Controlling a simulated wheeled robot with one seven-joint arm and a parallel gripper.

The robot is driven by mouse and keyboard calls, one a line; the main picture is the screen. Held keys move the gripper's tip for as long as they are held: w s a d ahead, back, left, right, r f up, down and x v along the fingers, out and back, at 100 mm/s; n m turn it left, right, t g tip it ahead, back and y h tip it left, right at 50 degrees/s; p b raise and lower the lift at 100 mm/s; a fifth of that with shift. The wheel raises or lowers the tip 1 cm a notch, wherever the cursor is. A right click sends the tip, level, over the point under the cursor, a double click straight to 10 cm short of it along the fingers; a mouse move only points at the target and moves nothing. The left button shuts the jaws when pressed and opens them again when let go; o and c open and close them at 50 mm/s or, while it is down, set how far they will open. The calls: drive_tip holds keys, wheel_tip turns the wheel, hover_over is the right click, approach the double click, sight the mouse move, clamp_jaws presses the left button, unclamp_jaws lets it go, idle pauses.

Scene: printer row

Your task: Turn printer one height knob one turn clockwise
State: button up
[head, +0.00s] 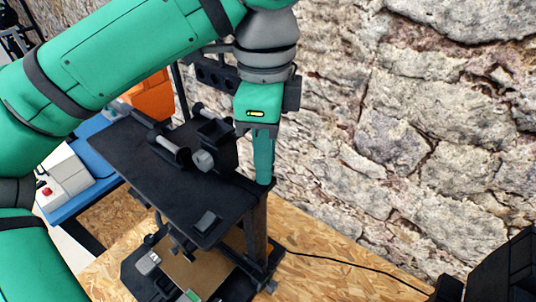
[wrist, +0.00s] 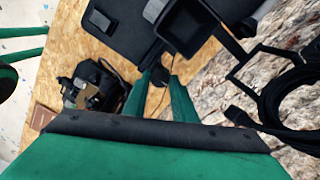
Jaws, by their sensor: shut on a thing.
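Printer one (head: 140,165) is a black frame with a flat dark top plate, standing on a wood-chip board surface. My gripper (head: 264,180) points down at the plate's right corner, beside the upright post. In the wrist view my two green fingers (wrist: 158,80) close in on a small dark grey piece, the height knob (wrist: 158,73), at the plate's edge. The gripper is shut on it. In the head view the fingers hide the knob, and its turn angle cannot be told.
A rough stone wall (head: 400,130) rises close behind and right of the printer. A black cable (head: 340,260) runs along the board to a dark object (head: 500,270) at lower right. A blue-based machine (head: 90,160) stands at left. A coiled black cable (wrist: 285,105) hangs at right in the wrist view.

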drive_tip(key=m, duration=0.3)
drive_tip(key=shift+a, duration=0.1)
drive_tip(key=m, duration=0.5)
drive_tip(key=shift+s+m, duration=0.1)
drive_tip(key=shift+m, duration=0.2)
drive_tip(key=m, duration=0.4)
drive_tip(key=shift+m, duration=0.3)
drive_tip(key=m, duration=1.2)
drive_tip(key=shift+m, duration=0.3)
drive_tip(key=m, duration=0.4)
drive_tip(key=shift+m, duration=0.3)
drive_tip(key=m, duration=0.4)
drive_tip(key=shift+m, duration=0.3)
drive_tip(key=m, duration=2.2)
drive_tip(key=shift+m, duration=0.3)
drive_tip(key=m, duration=0.3)
drive_tip(key=shift+m, duration=2)
